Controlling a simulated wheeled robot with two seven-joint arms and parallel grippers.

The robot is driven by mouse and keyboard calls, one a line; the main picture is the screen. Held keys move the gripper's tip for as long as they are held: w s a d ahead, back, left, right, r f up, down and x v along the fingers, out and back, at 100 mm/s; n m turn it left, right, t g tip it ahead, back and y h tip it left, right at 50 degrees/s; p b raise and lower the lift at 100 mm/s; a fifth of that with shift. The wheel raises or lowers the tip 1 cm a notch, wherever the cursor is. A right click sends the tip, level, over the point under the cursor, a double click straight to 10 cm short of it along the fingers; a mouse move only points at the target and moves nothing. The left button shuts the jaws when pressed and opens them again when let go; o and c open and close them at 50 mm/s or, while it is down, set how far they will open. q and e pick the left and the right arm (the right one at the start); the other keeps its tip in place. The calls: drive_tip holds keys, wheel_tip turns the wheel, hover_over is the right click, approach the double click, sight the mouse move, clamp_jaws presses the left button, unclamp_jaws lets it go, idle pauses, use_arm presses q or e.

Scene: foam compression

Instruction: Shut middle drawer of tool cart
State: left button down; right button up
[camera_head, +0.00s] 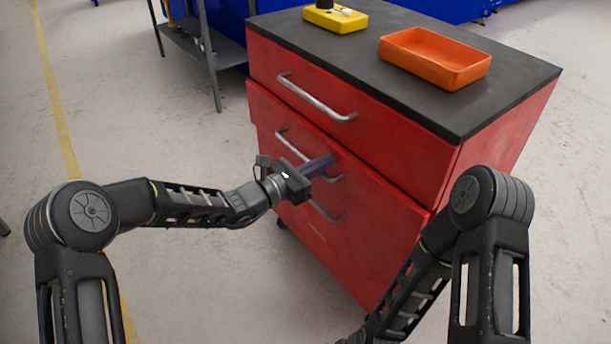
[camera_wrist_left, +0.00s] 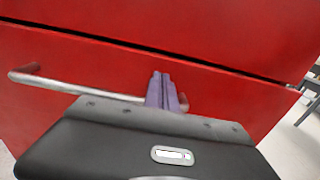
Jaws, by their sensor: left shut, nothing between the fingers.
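The red tool cart (camera_head: 380,130) stands ahead, with a top drawer and its bar handle (camera_head: 315,97). Below it is the middle drawer (camera_head: 262,115), whose handle is partly hidden by my left gripper. The middle drawer front looks nearly flush or just slightly proud of the top one; I cannot tell exactly. My left gripper (camera_head: 318,167) is shut and empty, its purple fingers at the middle drawer's handle. In the left wrist view the closed fingers (camera_wrist_left: 163,92) point at the red front beside the handle bar (camera_wrist_left: 75,88); contact is unclear. My right gripper is out of view.
A orange tray (camera_head: 435,57) and a yellow item (camera_head: 335,18) sit on the cart's black top (camera_head: 480,105). A lower handle (camera_head: 325,211) is below. A grey metal shelf (camera_head: 205,50) stands behind left. The floor at left is clear.

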use_arm(q)
drive_tip(key=shift+x, duration=1.1)
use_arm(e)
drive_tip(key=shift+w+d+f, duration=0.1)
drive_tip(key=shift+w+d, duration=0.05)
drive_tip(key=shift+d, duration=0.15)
use_arm(q)
drive_tip(key=shift+r, duration=0.25)
